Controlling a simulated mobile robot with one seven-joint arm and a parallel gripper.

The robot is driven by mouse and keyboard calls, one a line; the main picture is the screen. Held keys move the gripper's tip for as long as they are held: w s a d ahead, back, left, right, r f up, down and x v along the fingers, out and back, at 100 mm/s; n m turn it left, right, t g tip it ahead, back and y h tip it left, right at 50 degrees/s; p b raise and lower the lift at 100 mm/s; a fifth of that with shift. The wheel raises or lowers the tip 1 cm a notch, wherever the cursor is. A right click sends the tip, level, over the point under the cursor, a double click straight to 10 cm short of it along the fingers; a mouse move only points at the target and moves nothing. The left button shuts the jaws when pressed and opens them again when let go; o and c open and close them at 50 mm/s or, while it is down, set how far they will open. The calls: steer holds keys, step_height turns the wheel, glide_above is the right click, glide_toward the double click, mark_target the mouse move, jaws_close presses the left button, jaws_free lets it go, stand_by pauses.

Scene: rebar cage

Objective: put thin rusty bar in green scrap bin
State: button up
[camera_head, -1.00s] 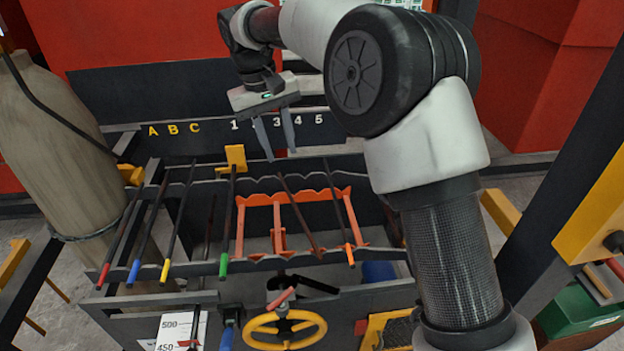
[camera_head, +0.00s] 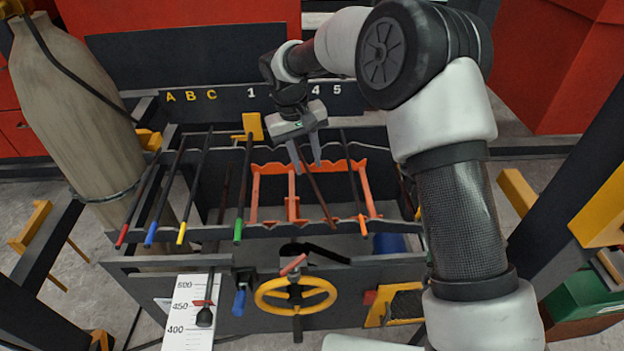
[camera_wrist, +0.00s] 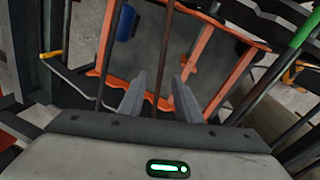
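A thin rusty bar (camera_head: 319,192) with no coloured tip leans across the rack, between the green-tipped and orange-tipped bars. My gripper (camera_head: 307,166) points down over its upper part, fingers open. In the wrist view the brown bar (camera_wrist: 163,55) runs through the gap between the fingertips (camera_wrist: 158,88); I cannot tell how far below the fingers it lies, and no grip on it shows. A green box (camera_head: 582,303), which looks like the scrap bin, stands at the lower right, partly behind a dark post and cut by the picture edge.
The dark notched rack (camera_head: 210,231) holds several bars with red, blue, yellow, green and orange tips. An orange frame (camera_head: 254,190) sits inside it. A yellow handwheel (camera_head: 297,294) is in front. A gas cylinder (camera_head: 75,110) stands left. A dark post with a yellow panel rises at right.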

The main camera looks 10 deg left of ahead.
mark_target(311, 176)
steer(key=f, duration=0.3)
steer(key=shift+w+d+f, duration=0.1)
steer(key=shift+d+f, duration=0.05)
steer(key=shift+d, duration=0.1)
steer(key=shift+c, duration=0.3)
jaws_close()
